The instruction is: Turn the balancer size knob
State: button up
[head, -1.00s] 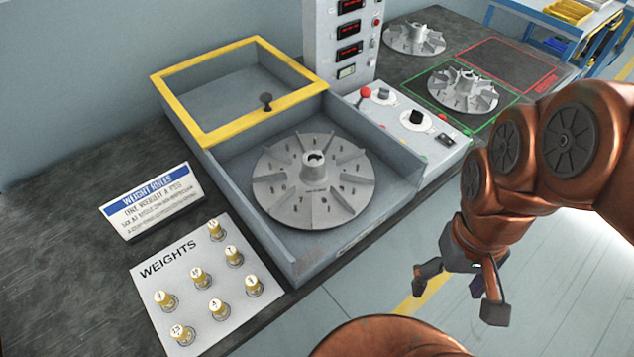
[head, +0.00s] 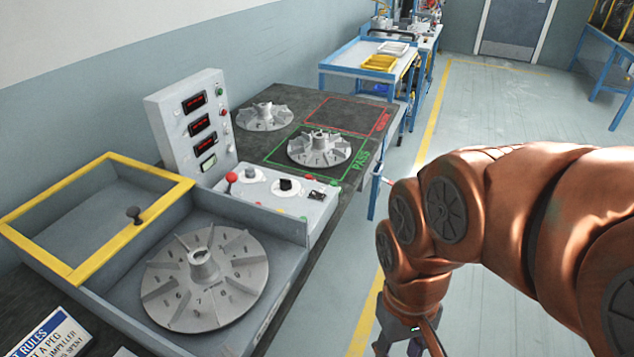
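The balancer's control panel (head: 318,207) slopes at the right end of the machine. It carries a larger black knob (head: 287,185) on a white dial and a smaller grey knob (head: 250,174) on another white dial. Their labels are too small to read, so I cannot tell which is the size knob. A red ball-topped lever (head: 231,178) stands at the panel's left. My gripper (head: 408,346) is at the bottom edge, right of and apart from the panel, with its fingers mostly cut off.
A finned impeller (head: 233,278) lies in the balancer's open well, beside the yellow-framed cover (head: 90,254). A display tower (head: 190,125) stands behind the panel. Another impeller (head: 319,151) sits in the green PASS square; one more (head: 264,116) lies farther back.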

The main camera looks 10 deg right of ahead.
aim_at(285, 184)
jog(key=z, duration=0.8)
jog(key=k, duration=1.1)
jog(key=z, duration=0.65)
jog(key=i, duration=0.95)
jog(key=u, duration=1.1)
jog(key=i, duration=0.95)
jog(key=u, duration=1.35)
jog(key=i, duration=0.25)
jog(key=u, duration=0.3)
